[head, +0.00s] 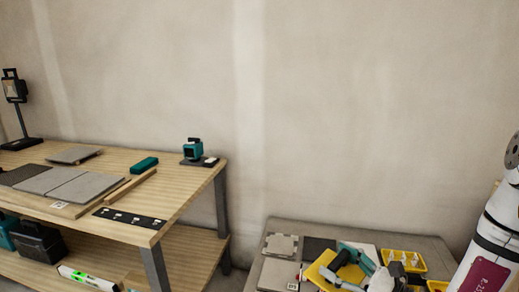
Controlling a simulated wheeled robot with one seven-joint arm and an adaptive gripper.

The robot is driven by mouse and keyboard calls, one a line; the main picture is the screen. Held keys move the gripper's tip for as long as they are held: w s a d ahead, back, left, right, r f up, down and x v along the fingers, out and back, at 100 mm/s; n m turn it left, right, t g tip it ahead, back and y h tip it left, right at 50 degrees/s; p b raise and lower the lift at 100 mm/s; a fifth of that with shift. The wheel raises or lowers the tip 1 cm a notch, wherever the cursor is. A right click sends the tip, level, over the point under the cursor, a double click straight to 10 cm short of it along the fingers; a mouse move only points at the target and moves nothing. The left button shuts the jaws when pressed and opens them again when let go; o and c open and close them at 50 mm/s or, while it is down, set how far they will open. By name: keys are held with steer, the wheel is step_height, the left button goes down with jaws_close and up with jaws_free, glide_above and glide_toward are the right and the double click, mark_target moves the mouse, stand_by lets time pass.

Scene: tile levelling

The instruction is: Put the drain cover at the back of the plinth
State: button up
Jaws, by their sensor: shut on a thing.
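A low grey block (318,231), which looks like the plinth, stands at the bottom right in front of the wall, with its near part cut off by the frame. A pale square piece with uneven edges (281,244) lies near its back left corner. I cannot make out the drain cover for certain. Part of my white arm (492,240) shows at the right edge.
Yellow trays (404,261), a teal tool (359,261) and a dark tile (318,249) crowd the block. A wooden workbench (190,174) at left holds grey tiles (85,188), a black strip (130,218) and a teal device (193,150).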

step_height(320, 180, up, 13)
steer(key=s+m+t+h+p, duration=0.2)
steer(key=m+h+p, duration=0.1)
steer(key=p, duration=1.3)
steer(key=shift+s+d+t+h+p, duration=0.15)
steer(key=shift+s+t+h+p, duration=0.2)
steer(key=shift+h, duration=0.45)
steer(key=shift+w+f, duration=0.15)
